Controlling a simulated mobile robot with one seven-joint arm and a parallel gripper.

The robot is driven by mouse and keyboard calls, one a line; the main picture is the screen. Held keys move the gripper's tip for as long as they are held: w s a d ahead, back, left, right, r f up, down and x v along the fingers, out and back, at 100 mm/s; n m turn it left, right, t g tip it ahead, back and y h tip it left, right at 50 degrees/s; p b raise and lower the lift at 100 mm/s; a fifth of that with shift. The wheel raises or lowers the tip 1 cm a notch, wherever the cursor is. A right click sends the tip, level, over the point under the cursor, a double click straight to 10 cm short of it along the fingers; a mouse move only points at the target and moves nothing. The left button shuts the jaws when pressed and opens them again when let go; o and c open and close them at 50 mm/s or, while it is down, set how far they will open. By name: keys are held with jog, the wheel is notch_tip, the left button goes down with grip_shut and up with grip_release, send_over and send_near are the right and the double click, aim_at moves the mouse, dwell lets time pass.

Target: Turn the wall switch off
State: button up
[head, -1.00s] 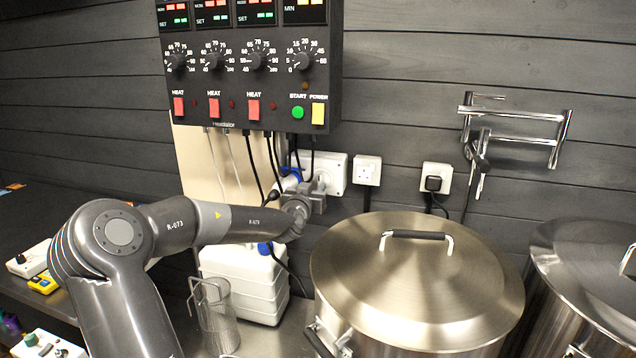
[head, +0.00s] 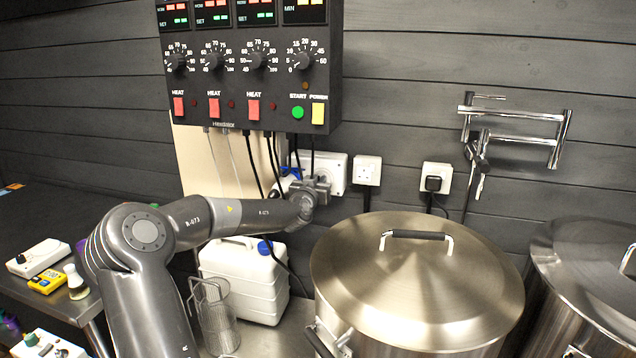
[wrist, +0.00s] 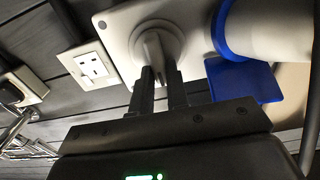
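The wall switch is a white box (head: 338,172) on the dark plank wall, below the control panel; my gripper (head: 322,187) covers part of its front. In the wrist view the switch (wrist: 118,28) fills the upper middle, with a round grey rotary knob (wrist: 157,42) that has a raised ridge. The two dark fingers of my gripper (wrist: 162,88) point at the knob, a narrow gap between them. Their tips are at the ridge's near end. I cannot tell whether they press on it.
A blue-and-white plug (wrist: 265,35) sits beside the switch. A white socket (head: 367,171) and a socket with a black plug (head: 435,183) are to the right. A steel lidded pot (head: 400,275) stands below right, a white canister (head: 245,275) below left. Cables hang from the control panel (head: 250,80).

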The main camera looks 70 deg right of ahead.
grip_shut()
jog(key=n, duration=0.6)
jog(key=w+f+n, duration=0.1)
jog(key=n, duration=1)
jog(key=shift+w+f+n, duration=0.2)
jog(key=shift+f+n, duration=0.05)
jog(key=shift+n, duration=0.15)
dwell(0.6)
jog(key=shift+o, duration=2.4)
grip_release()
